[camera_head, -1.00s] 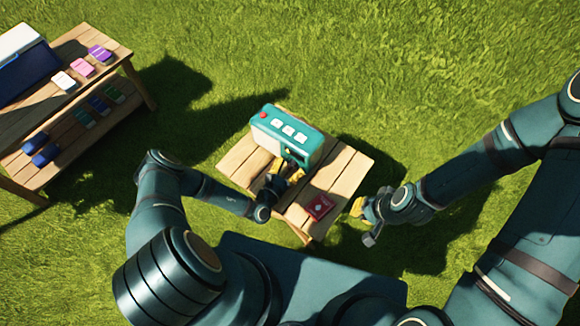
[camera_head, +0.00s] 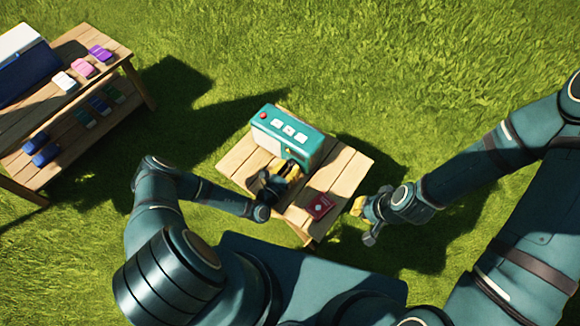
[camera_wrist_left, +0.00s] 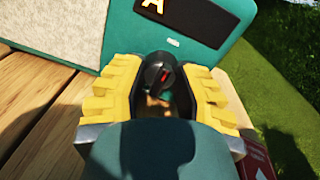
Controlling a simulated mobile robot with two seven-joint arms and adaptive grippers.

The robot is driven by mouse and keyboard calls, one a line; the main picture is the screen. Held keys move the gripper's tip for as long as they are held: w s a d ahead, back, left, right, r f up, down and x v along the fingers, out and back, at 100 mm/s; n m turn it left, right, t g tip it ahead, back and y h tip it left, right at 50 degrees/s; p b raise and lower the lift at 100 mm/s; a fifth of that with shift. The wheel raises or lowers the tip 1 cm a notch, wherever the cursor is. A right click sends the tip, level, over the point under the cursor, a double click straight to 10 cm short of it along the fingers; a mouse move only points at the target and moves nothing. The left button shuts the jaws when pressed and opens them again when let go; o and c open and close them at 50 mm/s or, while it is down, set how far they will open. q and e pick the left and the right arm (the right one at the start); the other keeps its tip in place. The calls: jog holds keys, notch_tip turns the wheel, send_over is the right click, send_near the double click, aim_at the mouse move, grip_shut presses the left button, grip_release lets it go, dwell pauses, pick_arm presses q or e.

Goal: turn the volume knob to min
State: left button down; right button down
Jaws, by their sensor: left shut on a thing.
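A teal radio (camera_head: 298,139) with a red button and several white buttons on top stands on a small wooden table (camera_head: 240,161). In the left wrist view its front (camera_wrist_left: 122,38) shows a light speaker panel and a dark display with an orange letter. The black volume knob (camera_wrist_left: 158,76), with a red mark, sits between the yellow fingers of my left gripper (camera_wrist_left: 155,88). My left gripper (camera_head: 289,171) is shut on the knob at the radio's front; the arm hides the knob in the head view. My right gripper (camera_head: 359,206) hangs right of the table, its jaws too small to judge.
A red card or booklet (camera_head: 320,206) lies on the table's front right. A bigger two-level wooden table (camera_head: 85,48) at the upper left holds a blue and white box (camera_head: 28,68) and several small coloured items. Grass surrounds both tables.

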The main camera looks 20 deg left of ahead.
pick_arm(q)
jog(key=shift+r, duration=0.1)
jog(key=c, duration=0.6)
grip_release()
jog(key=v, duration=1.2)
jog(key=shift+a, duration=0.1)
